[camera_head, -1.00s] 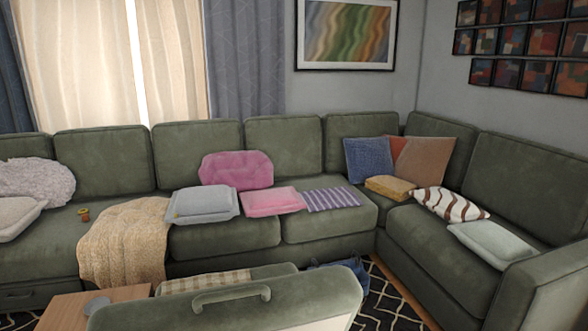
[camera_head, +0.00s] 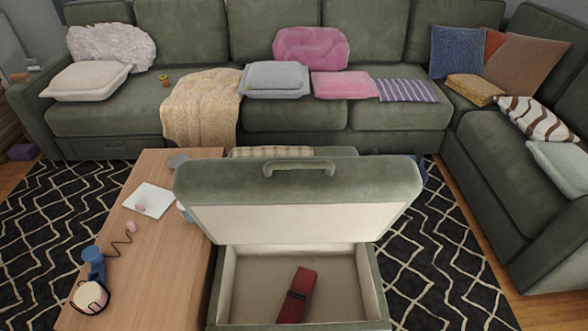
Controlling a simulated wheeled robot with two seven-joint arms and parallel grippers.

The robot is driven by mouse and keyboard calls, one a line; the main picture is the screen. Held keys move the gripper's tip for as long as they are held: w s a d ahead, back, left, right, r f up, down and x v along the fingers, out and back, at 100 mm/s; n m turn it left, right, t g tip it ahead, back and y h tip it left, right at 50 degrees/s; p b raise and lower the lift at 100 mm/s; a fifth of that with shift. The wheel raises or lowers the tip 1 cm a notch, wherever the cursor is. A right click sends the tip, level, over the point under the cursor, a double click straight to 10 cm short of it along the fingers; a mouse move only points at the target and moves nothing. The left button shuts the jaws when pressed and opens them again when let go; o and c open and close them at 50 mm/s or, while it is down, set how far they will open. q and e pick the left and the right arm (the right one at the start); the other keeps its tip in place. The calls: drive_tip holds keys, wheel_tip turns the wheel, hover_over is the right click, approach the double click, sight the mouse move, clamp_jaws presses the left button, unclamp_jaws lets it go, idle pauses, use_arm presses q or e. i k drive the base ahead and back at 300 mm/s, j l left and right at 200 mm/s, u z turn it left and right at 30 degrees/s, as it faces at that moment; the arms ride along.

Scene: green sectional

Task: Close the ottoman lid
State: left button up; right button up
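The green ottoman (camera_head: 376,285) stands in front of me at the bottom middle of the head view. Its lid (camera_head: 300,205) is open and raised at the far side, with the pale lining facing me. A green handle (camera_head: 299,168) sits on the lid's upper edge. Neither of my grippers shows in the head view. The ottoman's near edge is cut off by the bottom of the picture.
A wooden coffee table (camera_head: 170,245) stands close on the ottoman's left, with headphones (camera_head: 90,297), a blue object (camera_head: 93,262) and white paper (camera_head: 148,199). A green sectional sofa (camera_head: 290,117) runs behind and to the right. Patterned rug (camera_head: 450,250) lies clear on the right.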

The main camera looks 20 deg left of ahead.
sight(274, 200)
drive_tip(key=j+z, duration=0.35)
drive_tip(key=k+j+z, duration=0.1)
drive_tip(key=z, duration=0.25)
drive_tip(key=j+z, duration=0.2)
drive_tip(key=z, duration=0.2)
drive_tip(key=k, duration=0.05)
